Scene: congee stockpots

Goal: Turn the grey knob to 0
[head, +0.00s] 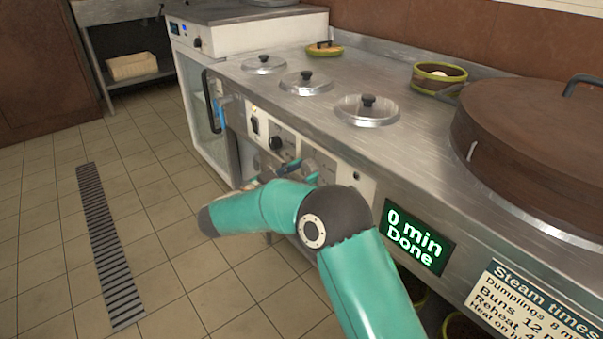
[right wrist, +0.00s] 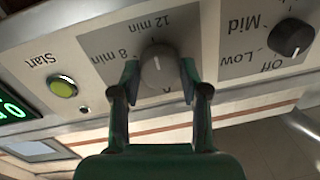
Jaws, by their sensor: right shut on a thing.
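The grey knob (right wrist: 157,66) is on the front panel in the right wrist view, between both fingers of my right gripper (right wrist: 158,82), which is shut on it. The panel appears upside down there, with "12 min" and "8 min" printed around the knob. A short pale mark shows on the knob's face; a 0 label cannot be made out, as the fingers and knob cover part of the dial. In the head view my right gripper (head: 290,172) reaches the panel, and my arm hides part of it. A green display (head: 418,236) reads "0 min Done". My left gripper is not in view.
A black knob (right wrist: 291,38) with Off, Low and Mid marks sits beside the grey knob. A green Start button (right wrist: 63,87) is on the other side. Several lidded pots (head: 367,110) are set in the steel counter (head: 240,75).

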